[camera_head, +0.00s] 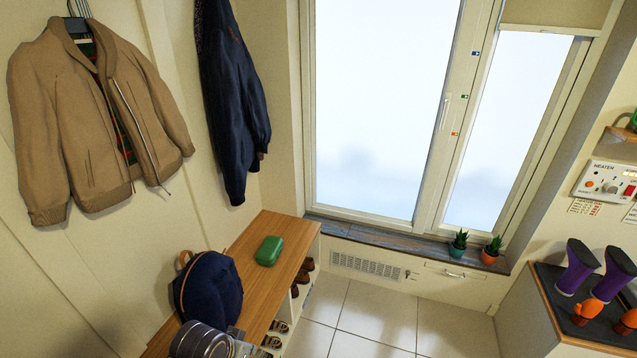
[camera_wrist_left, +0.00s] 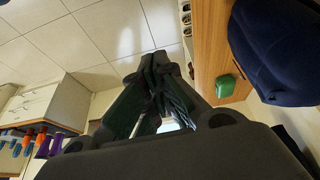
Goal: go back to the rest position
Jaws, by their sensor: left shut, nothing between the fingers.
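My left gripper (camera_wrist_left: 154,62) shows in the left wrist view. Its dark fingers come together at the tips, shut with nothing between them. It is apart from the wooden bench (camera_wrist_left: 208,45), which lies to its right in that view. In the head view, a grey part of my left arm shows at the bottom edge, in front of the bench (camera_head: 262,232); the fingers cannot be made out there. My right gripper is in neither view.
A navy backpack (camera_head: 208,287) and a green case (camera_head: 269,250) rest on the bench, with shoes below. A tan jacket (camera_head: 95,120) and a navy jacket (camera_head: 232,100) hang on the left wall. A boot rack (camera_head: 548,290) stands right. The tiled floor (camera_head: 370,315) between is clear.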

